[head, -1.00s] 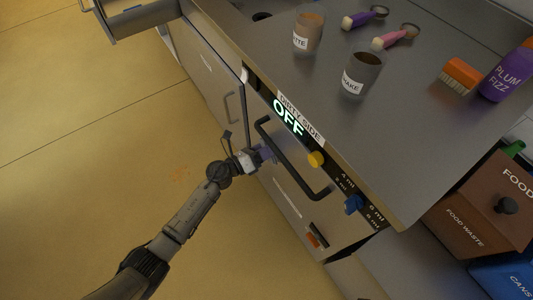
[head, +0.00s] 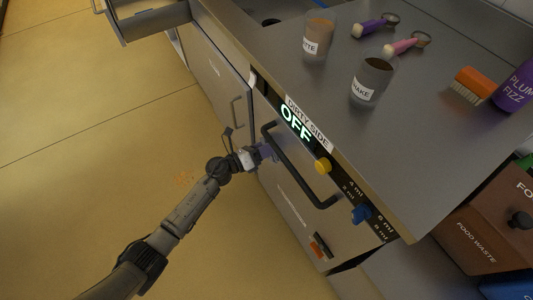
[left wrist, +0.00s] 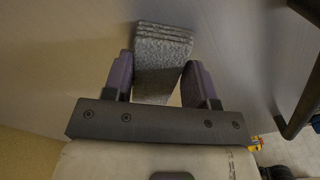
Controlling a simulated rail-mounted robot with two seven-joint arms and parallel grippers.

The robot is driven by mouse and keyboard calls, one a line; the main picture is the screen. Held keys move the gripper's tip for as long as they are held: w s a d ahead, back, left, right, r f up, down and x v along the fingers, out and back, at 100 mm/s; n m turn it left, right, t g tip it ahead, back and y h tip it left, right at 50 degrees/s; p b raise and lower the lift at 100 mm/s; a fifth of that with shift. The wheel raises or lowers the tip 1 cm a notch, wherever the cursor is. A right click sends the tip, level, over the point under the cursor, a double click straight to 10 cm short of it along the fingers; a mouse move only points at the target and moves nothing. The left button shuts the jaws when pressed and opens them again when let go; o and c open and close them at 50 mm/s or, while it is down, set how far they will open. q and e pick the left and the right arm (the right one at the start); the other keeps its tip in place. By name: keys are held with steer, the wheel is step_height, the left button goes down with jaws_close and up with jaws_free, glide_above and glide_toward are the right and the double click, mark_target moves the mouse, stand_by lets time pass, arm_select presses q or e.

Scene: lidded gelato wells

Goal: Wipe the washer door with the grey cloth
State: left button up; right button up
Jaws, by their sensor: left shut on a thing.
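The washer door (head: 287,205) is a steel front panel with a dark bar handle (head: 297,170), under a strip that reads OFF. My left gripper (head: 266,150) is at the door's left part, beside the upper end of the handle. In the left wrist view my left gripper (left wrist: 160,80) is shut on the folded grey cloth (left wrist: 162,48), which lies between its purple fingers. The cloth's far end is at or close to the steel panel; whether it touches is hard to tell. In the head view the cloth is hidden by the gripper. My right gripper is not in view.
A yellow knob (head: 323,166) and a blue knob (head: 361,213) sit on the control strip. The steel counter (head: 310,80) above holds two labelled cups, brushes and a purple bottle. An open drawer (head: 148,20) juts out at the upper left.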

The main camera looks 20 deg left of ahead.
arm_select(q)
steer(key=shift+w+a, duration=0.25)
steer(key=shift+s, duration=0.1)
steer(key=p+v, duration=0.1)
steer(key=v, duration=0.6)
steer(key=shift+s+a, duration=0.25)
steer(key=shift+a, duration=0.05)
stand_by(0.4)
